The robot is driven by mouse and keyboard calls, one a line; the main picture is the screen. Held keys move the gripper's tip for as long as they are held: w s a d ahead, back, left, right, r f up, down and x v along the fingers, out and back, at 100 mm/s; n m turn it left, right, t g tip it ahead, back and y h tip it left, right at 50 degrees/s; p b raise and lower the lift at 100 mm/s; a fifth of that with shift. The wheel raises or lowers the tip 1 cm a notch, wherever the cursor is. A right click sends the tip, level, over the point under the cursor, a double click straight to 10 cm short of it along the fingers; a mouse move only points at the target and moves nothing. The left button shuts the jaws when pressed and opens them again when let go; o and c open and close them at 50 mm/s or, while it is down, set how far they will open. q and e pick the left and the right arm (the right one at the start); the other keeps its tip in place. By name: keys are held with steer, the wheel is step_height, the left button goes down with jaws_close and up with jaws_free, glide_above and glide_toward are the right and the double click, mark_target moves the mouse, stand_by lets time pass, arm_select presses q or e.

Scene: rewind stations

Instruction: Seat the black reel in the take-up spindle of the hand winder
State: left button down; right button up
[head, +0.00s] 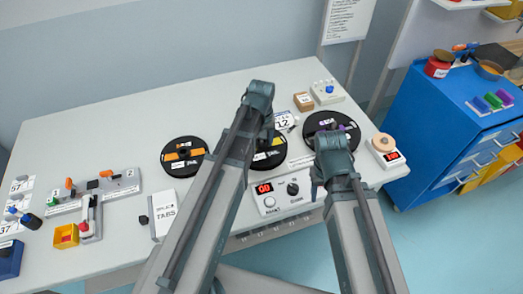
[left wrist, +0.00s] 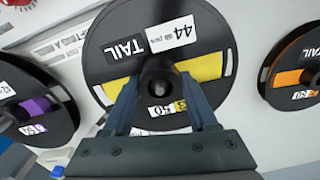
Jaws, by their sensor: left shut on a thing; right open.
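Three black reels lie flat on the table: one with an orange label (head: 184,156), one with a yellow label (head: 270,160) and one with a purple label (head: 317,122). My left gripper (left wrist: 159,82) is shut on the dark hub of the yellow-labelled reel (left wrist: 105,45), marked TAIL and 44. In the head view my left arm partly hides this reel. I cannot tell whether it is lifted. My right gripper (head: 318,187) is mostly hidden by its own arm, empty, near the control box. I cannot make out the hand winder's take-up spindle for certain.
A control box (head: 283,195) with a red 00 display and knob sits at the table's front edge. A small unit (head: 385,152) with a tan roll stands at the right edge. Fixtures with orange and red handles (head: 91,213) stand at left. The table's back left is clear.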

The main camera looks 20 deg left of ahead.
arm_select(q)
step_height(320, 180, down, 2)
steer(key=shift+f+b, duration=0.2)
steer(key=shift+b, duration=0.55)
steer(key=shift+r, duration=0.15)
arm_select(e)
step_height(320, 180, down, 2)
steer(key=shift+f, duration=0.1)
steer(key=shift+f, duration=0.1)
arm_select(q)
steer(key=c, duration=0.6)
jaws_free()
steer(key=shift+f, duration=0.2)
steer(key=shift+c, duration=0.2)
steer(key=o, duration=0.5)
steer(key=shift+c, duration=0.2)
steer(key=shift+r, duration=0.15)
